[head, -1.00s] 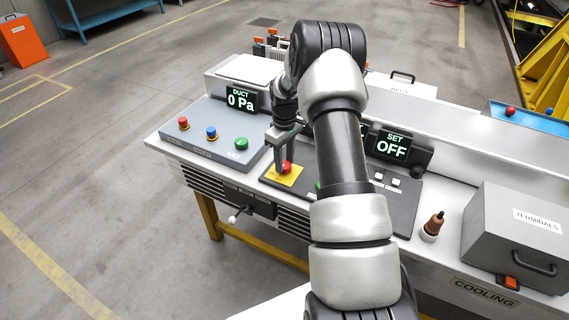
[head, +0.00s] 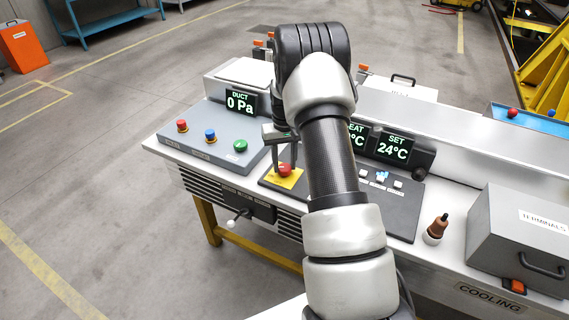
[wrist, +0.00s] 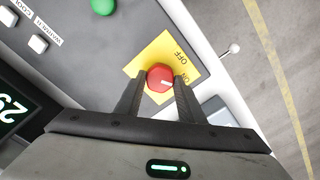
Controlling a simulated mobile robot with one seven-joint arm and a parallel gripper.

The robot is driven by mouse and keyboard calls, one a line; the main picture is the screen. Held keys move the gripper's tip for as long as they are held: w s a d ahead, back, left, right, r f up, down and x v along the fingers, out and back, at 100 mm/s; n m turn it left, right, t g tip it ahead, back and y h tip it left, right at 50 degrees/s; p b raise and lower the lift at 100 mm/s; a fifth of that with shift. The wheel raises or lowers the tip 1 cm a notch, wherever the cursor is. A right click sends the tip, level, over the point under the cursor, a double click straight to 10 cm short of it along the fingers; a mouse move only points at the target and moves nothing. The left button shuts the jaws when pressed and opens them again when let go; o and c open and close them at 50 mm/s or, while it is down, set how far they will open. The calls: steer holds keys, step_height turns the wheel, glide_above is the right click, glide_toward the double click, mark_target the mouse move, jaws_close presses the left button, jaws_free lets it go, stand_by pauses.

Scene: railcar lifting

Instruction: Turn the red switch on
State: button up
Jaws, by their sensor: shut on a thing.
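The red switch (head: 285,169) is a round knob on a yellow plate (head: 287,182) on the dark panel. In the wrist view the red switch (wrist: 160,76) has a white mark pointing to the ON side of the yellow plate (wrist: 158,50), away from OFF. My gripper (head: 284,161) reaches down from above. In the wrist view my gripper (wrist: 159,84) has one finger on each side of the knob and is shut on it. The SET display (head: 393,148) is lit and reads 24°C.
A grey box with red, blue and green buttons (head: 240,146) stands left of the dark panel. Small white buttons (head: 398,184) and a brown-topped bottle (head: 437,228) lie to the right. A grey TERMINALS box (head: 520,230) stands at the right end. My arm hides part of the panel.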

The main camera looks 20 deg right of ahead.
mark_target(284, 167)
stand_by(0.4)
steer(key=o, duration=1)
steer(key=shift+o, duration=0.2)
steer(key=shift+r, duration=0.1)
step_height(284, 167, up, 17)
steer(key=p, duration=0.1)
steer(key=shift+r, duration=0.15)
